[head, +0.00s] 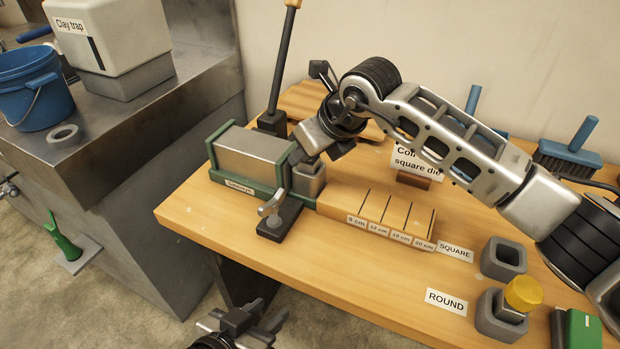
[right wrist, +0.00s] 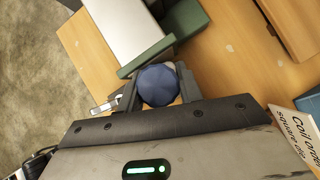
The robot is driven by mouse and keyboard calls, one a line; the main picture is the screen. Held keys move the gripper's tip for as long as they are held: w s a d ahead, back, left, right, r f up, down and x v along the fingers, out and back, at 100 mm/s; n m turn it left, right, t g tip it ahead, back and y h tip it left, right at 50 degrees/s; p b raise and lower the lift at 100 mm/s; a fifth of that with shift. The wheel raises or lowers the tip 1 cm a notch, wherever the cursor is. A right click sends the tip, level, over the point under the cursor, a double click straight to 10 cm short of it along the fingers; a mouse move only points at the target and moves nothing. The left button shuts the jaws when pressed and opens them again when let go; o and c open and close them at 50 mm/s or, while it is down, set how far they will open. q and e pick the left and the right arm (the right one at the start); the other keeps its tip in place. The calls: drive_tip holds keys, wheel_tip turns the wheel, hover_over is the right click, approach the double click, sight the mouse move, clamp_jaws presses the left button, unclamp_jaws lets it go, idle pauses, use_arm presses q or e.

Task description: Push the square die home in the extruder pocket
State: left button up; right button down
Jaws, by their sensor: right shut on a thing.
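The green-framed extruder (head: 247,160) stands on the wooden bench with a grey squarish block (head: 308,183) at its right end. My right gripper (head: 316,155) is directly above this block, pointing down. In the right wrist view its jaws are shut on a dark blue, many-sided knob (right wrist: 158,85), apparently the square die's grip. The die's body and the pocket's inside are hidden, so I cannot tell how deep it sits. A latch with a silver handle (head: 271,204) is at the extruder's front. My left gripper (head: 245,325) is low, off the bench's front; its jaws are unclear.
The SQUARE holder (head: 503,258) is empty; the ROUND holder (head: 490,325) holds a yellow-knobbed die (head: 523,293). A marked wooden cutting board (head: 350,203) runs right of the extruder. An upright lever (head: 283,65) and a coil-order sign (head: 408,160) stand behind.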

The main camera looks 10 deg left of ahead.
drive_tip(key=shift+f, duration=0.25)
